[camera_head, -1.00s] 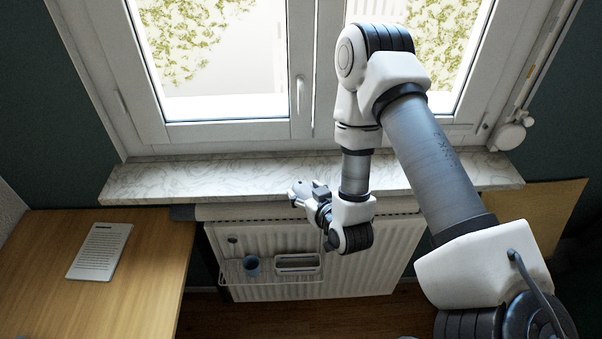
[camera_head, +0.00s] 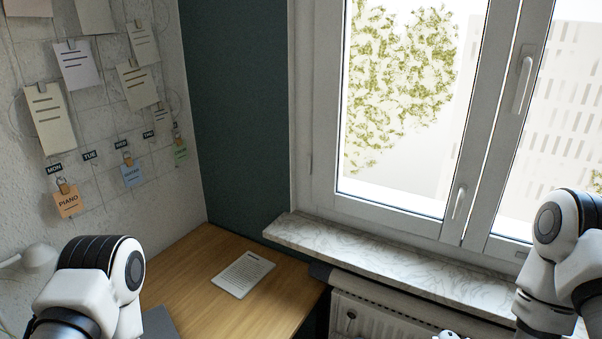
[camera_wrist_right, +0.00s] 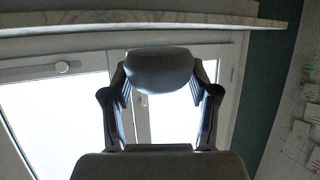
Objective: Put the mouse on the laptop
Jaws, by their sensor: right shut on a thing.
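The mouse (camera_wrist_right: 160,70) is a dark, rounded thing in the right wrist view. My right gripper (camera_wrist_right: 161,86) is shut on it, with one finger on each side. In the head view my right arm is at the right edge, and its gripper is mostly below the frame. My left arm shows at the lower left, but its gripper is out of view. A grey flat edge (camera_head: 159,323) beside my left arm on the desk may be part of the laptop; most of it is hidden or cut off.
The wooden desk (camera_head: 193,267) stands in the corner, with a printed sheet (camera_head: 244,274) on its back right part. A marble windowsill (camera_head: 385,267) runs to its right, above a radiator (camera_head: 372,322). Notes hang on the left wall. A white lamp (camera_head: 40,256) is at the left edge.

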